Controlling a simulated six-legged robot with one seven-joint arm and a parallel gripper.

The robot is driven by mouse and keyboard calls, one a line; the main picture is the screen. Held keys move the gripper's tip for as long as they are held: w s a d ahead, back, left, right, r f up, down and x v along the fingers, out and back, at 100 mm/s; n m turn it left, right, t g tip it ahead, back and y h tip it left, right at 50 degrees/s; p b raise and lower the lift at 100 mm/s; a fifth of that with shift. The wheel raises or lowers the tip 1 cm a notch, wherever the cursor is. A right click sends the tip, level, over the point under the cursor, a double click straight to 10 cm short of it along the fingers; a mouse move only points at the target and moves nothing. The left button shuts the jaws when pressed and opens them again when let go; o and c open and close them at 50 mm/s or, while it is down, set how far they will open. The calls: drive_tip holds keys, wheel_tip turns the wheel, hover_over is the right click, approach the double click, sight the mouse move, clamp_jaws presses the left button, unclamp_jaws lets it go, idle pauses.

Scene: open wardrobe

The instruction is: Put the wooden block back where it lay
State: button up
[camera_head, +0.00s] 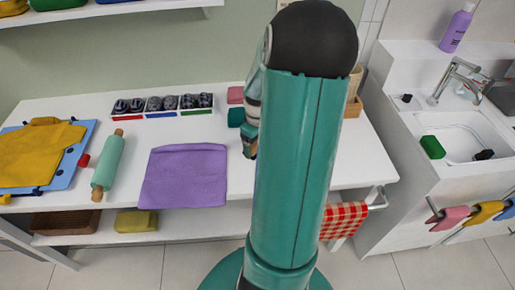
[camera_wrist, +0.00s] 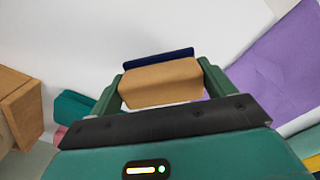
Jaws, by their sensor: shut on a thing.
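My gripper (camera_wrist: 160,88) is shut on the wooden block (camera_wrist: 158,80), a tan brown piece held between two green fingers in the wrist view. A dark blue strip (camera_wrist: 157,59) shows along the block's far edge; I cannot tell whether it is part of the block. In the head view my gripper (camera_head: 250,146) is over the white table (camera_head: 120,214), right of the purple cloth (camera_head: 185,176), and my arm hides much of it. The gap between the block and the table is hard to judge.
Teal (camera_head: 236,117) and pink (camera_head: 235,95) pieces lie behind my gripper. A wooden holder (camera_head: 354,107) stands right of my arm. Sorted trays (camera_head: 163,105), a rolling pin (camera_head: 107,165) and a blue board (camera_head: 70,176) are further left. The sink (camera_head: 470,135) is at right.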

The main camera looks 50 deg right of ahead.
drive_tip(key=shift+w+d+f, duration=0.15)
drive_tip(key=shift+f, duration=1.65)
drive_tip(key=shift+f, duration=0.15)
